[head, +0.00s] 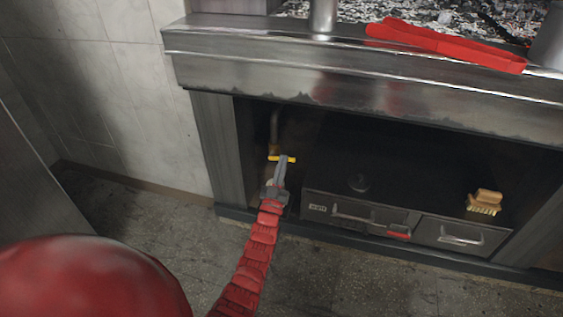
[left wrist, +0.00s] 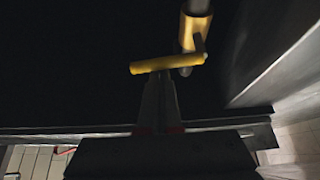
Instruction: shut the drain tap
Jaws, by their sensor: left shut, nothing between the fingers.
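The drain tap has a yellow lever handle (head: 282,158) below a thin vertical pipe (head: 274,128), inside the dark open bay under the grill. In the left wrist view the yellow handle (left wrist: 167,64) lies nearly crosswise to the brass-coloured tap body (left wrist: 194,30). My left gripper (head: 282,165) reaches into the bay with its fingertips at the handle. In the left wrist view its shut fingers (left wrist: 159,90) end just under the handle; I cannot tell whether they touch it. My right gripper is not in view.
A grey drawer unit (head: 318,208) stands right of the tap, with a wooden brush (head: 485,202) on top. The steel grill ledge (head: 250,55) overhangs the bay, with red tongs (head: 440,43) above. The bay's left post (head: 218,148) stands close to my left arm.

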